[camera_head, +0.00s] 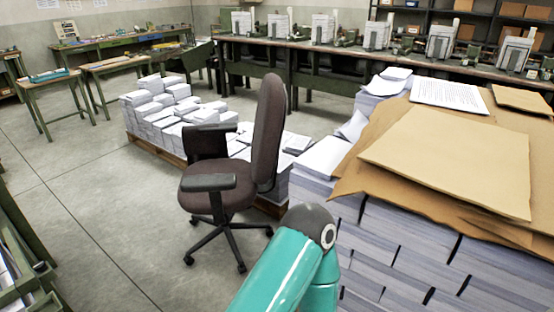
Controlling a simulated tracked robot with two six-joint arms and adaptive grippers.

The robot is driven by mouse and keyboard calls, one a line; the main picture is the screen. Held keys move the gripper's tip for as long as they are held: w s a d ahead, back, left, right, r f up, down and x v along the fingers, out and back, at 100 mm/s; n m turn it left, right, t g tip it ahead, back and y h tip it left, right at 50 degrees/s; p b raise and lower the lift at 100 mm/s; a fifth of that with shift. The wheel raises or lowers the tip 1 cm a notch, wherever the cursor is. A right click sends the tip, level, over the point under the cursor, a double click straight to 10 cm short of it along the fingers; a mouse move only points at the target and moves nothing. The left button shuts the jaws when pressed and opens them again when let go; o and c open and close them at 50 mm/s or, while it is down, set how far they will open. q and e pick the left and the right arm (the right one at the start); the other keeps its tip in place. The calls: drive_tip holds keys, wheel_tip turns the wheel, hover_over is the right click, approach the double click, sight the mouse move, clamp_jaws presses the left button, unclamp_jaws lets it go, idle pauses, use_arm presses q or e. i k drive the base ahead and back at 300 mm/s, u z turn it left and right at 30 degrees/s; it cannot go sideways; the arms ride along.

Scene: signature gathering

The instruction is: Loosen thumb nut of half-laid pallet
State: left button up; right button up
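A low wooden pallet (270,207) stands on the floor behind an office chair, partly laid with uneven stacks of white paper (160,112). The stacks are higher at its left end, and the chair hides part of its middle. I cannot make out a thumb nut anywhere in this view. A teal link of one of my arms, with a dark joint, rises from the bottom centre. Neither of my grippers is in view.
The brown office chair (270,135) stands between me and the pallet. A tall paper pile (400,240) topped with brown cardboard (450,155) fills the right. Workbenches (300,50) with machines line the back. Open floor (100,215) lies at the left.

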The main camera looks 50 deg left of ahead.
sight(40, 265)
drive_tip(key=z, duration=0.45)
drive_tip(key=i, duration=0.2)
drive_tip(key=u, duration=2.75)
drive_tip(key=i, duration=0.2)
drive_tip(key=u, duration=1.75)
drive_tip(key=k, duration=0.5)
drive_tip(key=u, duration=0.4)
drive_tip(key=i, duration=1.55)
drive_tip(key=z, duration=0.4)
